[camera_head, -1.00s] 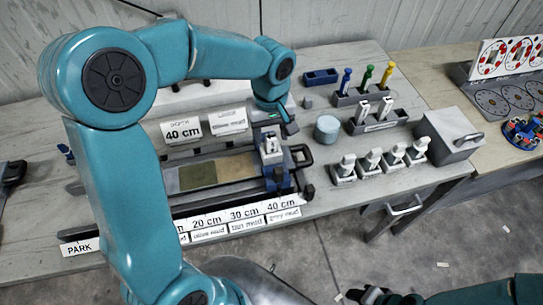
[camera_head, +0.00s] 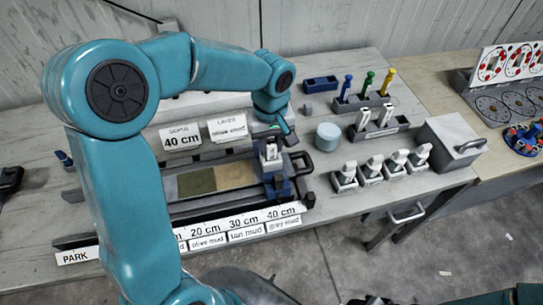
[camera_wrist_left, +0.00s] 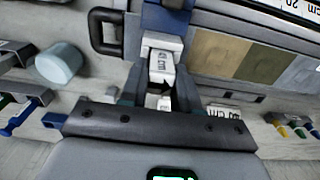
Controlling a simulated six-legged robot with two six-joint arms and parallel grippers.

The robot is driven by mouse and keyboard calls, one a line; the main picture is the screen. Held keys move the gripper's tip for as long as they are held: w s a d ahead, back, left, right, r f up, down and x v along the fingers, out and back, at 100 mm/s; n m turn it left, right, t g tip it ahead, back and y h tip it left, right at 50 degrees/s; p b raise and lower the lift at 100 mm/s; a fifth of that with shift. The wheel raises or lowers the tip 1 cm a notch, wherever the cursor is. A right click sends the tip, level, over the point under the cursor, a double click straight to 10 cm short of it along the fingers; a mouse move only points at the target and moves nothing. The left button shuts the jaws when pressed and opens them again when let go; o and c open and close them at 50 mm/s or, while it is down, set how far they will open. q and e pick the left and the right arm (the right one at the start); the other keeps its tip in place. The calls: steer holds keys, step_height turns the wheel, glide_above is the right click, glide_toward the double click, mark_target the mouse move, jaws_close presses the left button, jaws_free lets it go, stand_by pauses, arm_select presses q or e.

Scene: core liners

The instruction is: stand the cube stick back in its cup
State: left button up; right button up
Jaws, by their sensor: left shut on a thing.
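My left gripper (camera_head: 272,132) reaches down over the blue carriage (camera_head: 278,187) at the right end of the core tray. Several white-topped sticks stand in small grey cups (camera_head: 372,180) in a row to the right. I cannot tell which one is the cube stick. Part of my right gripper (camera_head: 372,300) shows at the bottom edge; its fingers are cut off.
A grey rack (camera_head: 392,127) holds two white sticks; behind it a rack (camera_head: 350,107) holds blue, green and yellow tools. A pale blue cylinder (camera_head: 328,137) and a grey lidded box (camera_head: 450,145) stand nearby. The core tray (camera_head: 197,181) has a labelled strip in front.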

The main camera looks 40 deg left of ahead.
arm_select(q)
steer(key=shift+r+p, duration=3)
steer(key=shift+r, duration=1.2)
steer(key=shift+f, duration=0.1)
